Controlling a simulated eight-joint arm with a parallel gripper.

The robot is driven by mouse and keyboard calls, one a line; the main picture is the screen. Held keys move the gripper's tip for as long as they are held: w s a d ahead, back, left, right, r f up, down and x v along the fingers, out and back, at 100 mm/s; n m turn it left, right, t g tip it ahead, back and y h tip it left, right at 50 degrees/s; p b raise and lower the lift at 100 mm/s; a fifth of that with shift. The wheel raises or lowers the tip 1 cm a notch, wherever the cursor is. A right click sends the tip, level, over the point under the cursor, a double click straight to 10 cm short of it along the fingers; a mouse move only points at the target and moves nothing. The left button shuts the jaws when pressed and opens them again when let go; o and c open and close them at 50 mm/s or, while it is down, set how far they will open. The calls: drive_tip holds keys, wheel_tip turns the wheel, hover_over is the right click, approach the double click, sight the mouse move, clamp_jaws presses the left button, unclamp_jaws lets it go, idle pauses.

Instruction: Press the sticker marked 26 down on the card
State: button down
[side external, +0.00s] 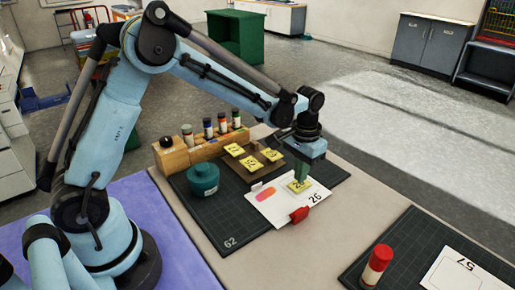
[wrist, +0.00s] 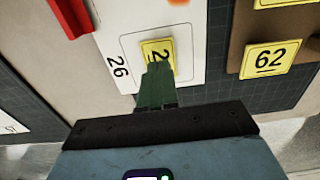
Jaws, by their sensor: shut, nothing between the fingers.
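The white card (side external: 268,211) printed 26 lies on the dark mat (side external: 226,226); it also shows in the wrist view (wrist: 122,28). A yellow sticker (side external: 291,187) lies on the card, inside a printed outline. In the wrist view the sticker (wrist: 150,46) shows a 2; the rest of its number is hidden behind my fingers. My gripper (side external: 300,178) has green fingers, shut and empty, pointing down with the tips over the sticker. In the wrist view my gripper (wrist: 157,72) overlaps the sticker's near part. I cannot tell whether the tips touch it.
A brown board (side external: 236,168) with yellow stickers, one marked 62 (wrist: 268,59), lies beside the card. A teal jar (side external: 203,180) and a wooden bottle rack (side external: 178,156) stand behind. A red-capped tube (side external: 377,264) stands front right.

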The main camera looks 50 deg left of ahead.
sight(298, 185)
drive_tip(key=shift+f, duration=0.85)
idle(0.3)
idle(0.6)
drive_tip(key=shift+r, duration=3.55)
drive_tip(key=s+a+r+t, duration=0.1)
drive_tip(key=s+r+t, duration=0.1)
drive_tip(key=s, duration=0.6)
drive_tip(key=s+a+r+t, duration=0.2)
drive_tip(key=s+t, duration=0.3)
drive_tip(key=s, duration=0.3)
drive_tip(key=shift+a+r, duration=0.15)
drive_tip(key=shift+r, duration=0.7)
